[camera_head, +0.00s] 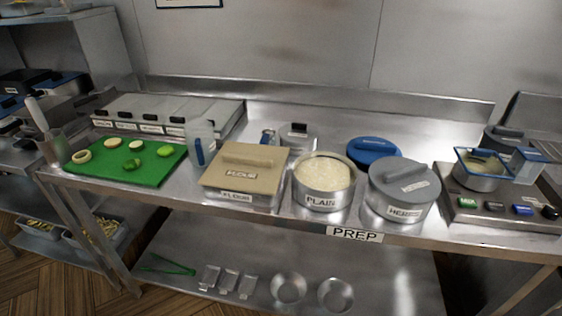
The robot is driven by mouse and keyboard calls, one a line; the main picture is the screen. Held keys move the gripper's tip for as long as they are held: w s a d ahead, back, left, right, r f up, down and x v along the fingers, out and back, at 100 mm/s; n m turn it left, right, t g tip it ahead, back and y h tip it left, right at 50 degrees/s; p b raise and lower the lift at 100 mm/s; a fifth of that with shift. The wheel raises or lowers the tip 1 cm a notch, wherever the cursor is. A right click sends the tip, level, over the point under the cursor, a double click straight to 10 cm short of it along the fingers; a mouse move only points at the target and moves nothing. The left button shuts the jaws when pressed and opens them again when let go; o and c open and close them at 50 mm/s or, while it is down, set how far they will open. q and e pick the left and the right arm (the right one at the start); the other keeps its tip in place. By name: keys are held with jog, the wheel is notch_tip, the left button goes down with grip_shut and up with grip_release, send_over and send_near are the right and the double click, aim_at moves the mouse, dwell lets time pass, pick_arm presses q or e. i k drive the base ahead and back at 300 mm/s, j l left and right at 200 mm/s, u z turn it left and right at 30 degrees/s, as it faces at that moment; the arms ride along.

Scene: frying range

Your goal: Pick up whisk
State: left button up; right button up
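I cannot clearly make out a whisk. A small blue-handled item (267,137) lies behind the tan flour box (242,172), partly hidden by it; its type is unclear. A white-handled utensil (37,114) stands tilted in a metal cup (57,148) at the left end of the prep table. A clear jug with a blue handle (199,151) stands left of the flour box. Neither of my grippers shows in the head view.
The steel prep table (270,207) is crowded. It holds a green cutting board (110,175) with sliced vegetables, an open PLAIN tub (322,200), a grey-lidded tub (404,185) and a blue lid (373,151). A scale-like unit (500,208) stands right. The lower shelf holds tongs and small tins.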

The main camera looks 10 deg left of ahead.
aim_at(34, 108)
jog(key=u, duration=1.8)
jog(key=z, duration=0.3)
jog(key=i+j+z, duration=0.15)
jog(key=z, duration=0.2)
jog(key=i+j+z, duration=0.15)
jog(key=z, duration=0.2)
jog(key=i+j+z, duration=0.2)
jog(key=z, duration=0.15)
jog(key=i+j+z, duration=0.1)
jog(key=j, duration=0.2)
jog(key=i+j+z, duration=0.1)
jog(key=j, duration=0.25)
jog(key=i+j+z, duration=0.1)
jog(key=j, duration=0.2)
